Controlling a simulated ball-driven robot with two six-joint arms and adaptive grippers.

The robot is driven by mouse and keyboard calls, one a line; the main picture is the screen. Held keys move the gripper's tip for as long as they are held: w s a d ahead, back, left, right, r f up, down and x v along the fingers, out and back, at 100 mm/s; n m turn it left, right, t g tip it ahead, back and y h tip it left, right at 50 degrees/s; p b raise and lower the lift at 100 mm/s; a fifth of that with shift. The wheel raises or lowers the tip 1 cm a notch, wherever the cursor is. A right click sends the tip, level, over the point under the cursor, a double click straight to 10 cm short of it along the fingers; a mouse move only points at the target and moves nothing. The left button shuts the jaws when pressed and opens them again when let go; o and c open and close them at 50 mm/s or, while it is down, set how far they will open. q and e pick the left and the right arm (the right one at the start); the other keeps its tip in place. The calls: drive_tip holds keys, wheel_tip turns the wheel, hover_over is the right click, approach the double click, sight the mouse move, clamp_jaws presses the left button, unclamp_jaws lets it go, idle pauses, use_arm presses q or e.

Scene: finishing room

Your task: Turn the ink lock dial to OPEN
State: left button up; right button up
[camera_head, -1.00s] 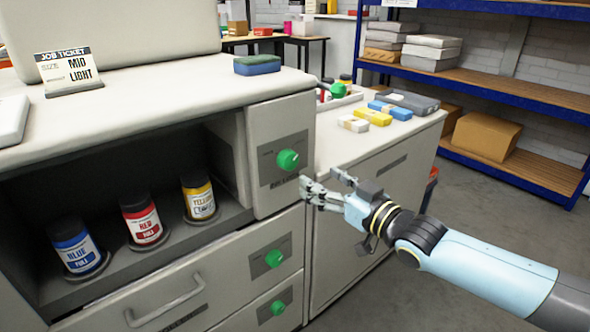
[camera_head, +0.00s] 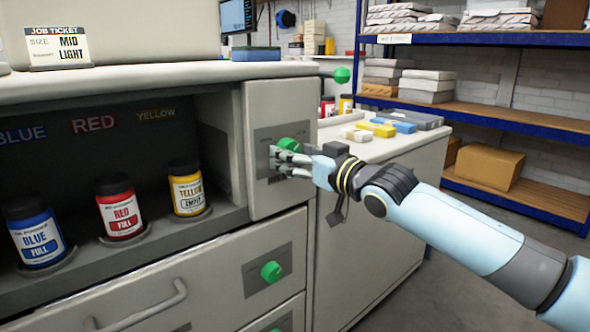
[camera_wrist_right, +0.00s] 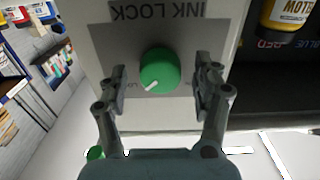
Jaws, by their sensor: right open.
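The ink lock dial (camera_head: 289,144) is a round green knob on a grey plate, on the cream panel right of the open ink compartment. In the right wrist view the dial (camera_wrist_right: 160,68) shows a white pointer mark toward the picture's lower left; the INK LOCK label (camera_wrist_right: 155,11) appears upside down. My right gripper (camera_head: 280,161) is open at the dial, covering part of it in the head view. In the wrist view its fingers (camera_wrist_right: 161,85) stand on either side of the dial, with gaps visible. No OPEN marking is legible. My left gripper is not in view.
Blue (camera_head: 36,234), red (camera_head: 120,208) and yellow (camera_head: 187,188) ink bottles stand in the compartment. Another green knob (camera_head: 271,271) sits below. A side cabinet holding small packs (camera_head: 376,129) is behind my right gripper. A blue shelf rack (camera_head: 520,116) stands at the right.

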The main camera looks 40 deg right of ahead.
drive_tip(key=shift+w, duration=0.1)
drive_tip(key=c, duration=1.2)
